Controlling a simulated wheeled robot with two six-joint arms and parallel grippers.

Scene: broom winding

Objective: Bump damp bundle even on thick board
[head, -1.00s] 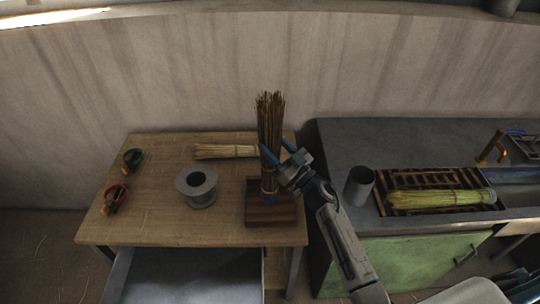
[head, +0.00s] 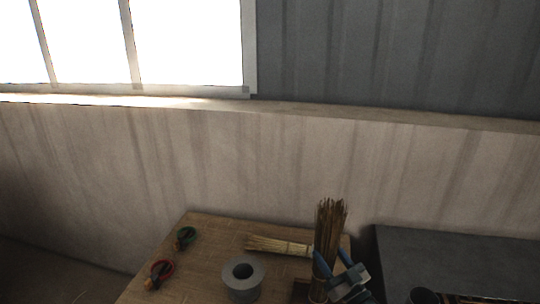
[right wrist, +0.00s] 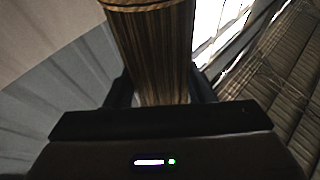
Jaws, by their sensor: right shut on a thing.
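The damp bundle (head: 329,226) is a brown sheaf of bristles. It stands upright at the table's right side in the head view. My right gripper (head: 335,268) is shut on it, with a finger on each side. In the right wrist view the bundle (right wrist: 152,55) fills the middle between the fingers, with a band around it near the top edge. The thick board (head: 301,289) shows only as a small dark brown patch beside the bundle's lower part. The bundle's lower end is cut off, so I cannot tell whether it touches the board. My left gripper is not in view.
A grey spool (head: 242,278) stands on the wooden table (head: 205,252) left of the bundle. A pale bristle bundle (head: 280,246) lies behind. A dark counter (head: 450,262) is at right.

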